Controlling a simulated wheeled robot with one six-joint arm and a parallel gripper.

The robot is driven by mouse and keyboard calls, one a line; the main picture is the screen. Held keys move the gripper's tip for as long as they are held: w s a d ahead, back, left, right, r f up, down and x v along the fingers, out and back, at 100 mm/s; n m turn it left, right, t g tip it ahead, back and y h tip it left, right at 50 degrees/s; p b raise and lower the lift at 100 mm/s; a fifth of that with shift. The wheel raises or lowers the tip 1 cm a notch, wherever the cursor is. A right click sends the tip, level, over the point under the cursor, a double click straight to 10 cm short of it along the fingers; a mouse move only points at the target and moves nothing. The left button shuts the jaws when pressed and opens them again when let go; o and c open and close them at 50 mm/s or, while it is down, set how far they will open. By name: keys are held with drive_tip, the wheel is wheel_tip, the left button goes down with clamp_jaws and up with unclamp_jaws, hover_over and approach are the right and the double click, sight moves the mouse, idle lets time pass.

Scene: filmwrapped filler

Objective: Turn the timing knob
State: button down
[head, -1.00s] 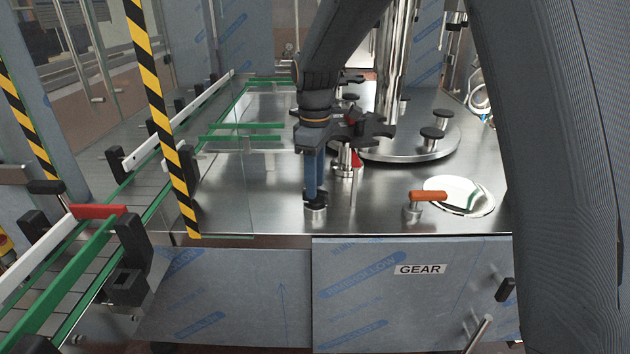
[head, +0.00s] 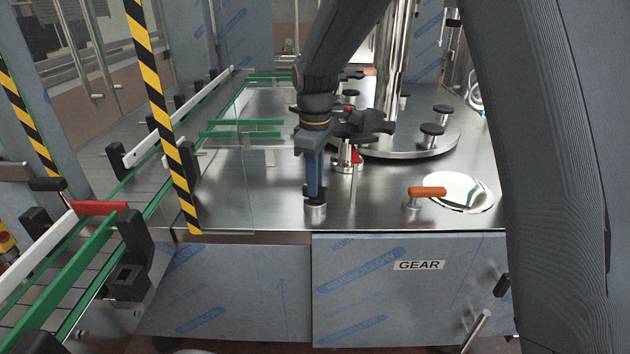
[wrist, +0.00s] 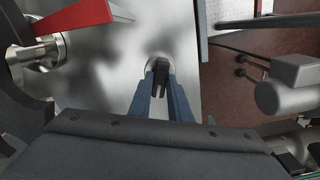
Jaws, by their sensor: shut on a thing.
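The timing knob is a small black knob (head: 315,197) on a short round metal base, near the front edge of the steel machine top. My gripper (head: 314,186) points straight down onto it, with its blue fingers shut on the black part. In the wrist view the two blue fingers of my gripper (wrist: 160,88) close around the knob (wrist: 161,68), whose grip shows between their tips. The fingers hide the knob's sides, so I cannot tell its exact angle.
A steel post with a red part (head: 357,158) and a dark star wheel (head: 362,126) stand close behind my gripper. An orange-handled lever (head: 427,192) is to the right. A striped post (head: 163,115) and the conveyor's green rails (head: 85,262) are left.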

drive_tip(key=m+p, duration=0.1)
drive_tip(key=m, duration=0.6)
drive_tip(key=m+p, duration=0.1)
drive_tip(key=m, duration=0.5)
drive_tip(key=shift+m+p, duration=0.3)
drive_tip(key=shift+m, duration=0.1)
drive_tip(key=shift+w+r, duration=0.1)
idle(0.4)
drive_tip(key=c, duration=1.6)
unclamp_jaws()
drive_tip(key=shift+c, duration=0.2)
drive_tip(key=shift+r+b, duration=1.3)
drive_tip(key=shift+r, duration=2.55)
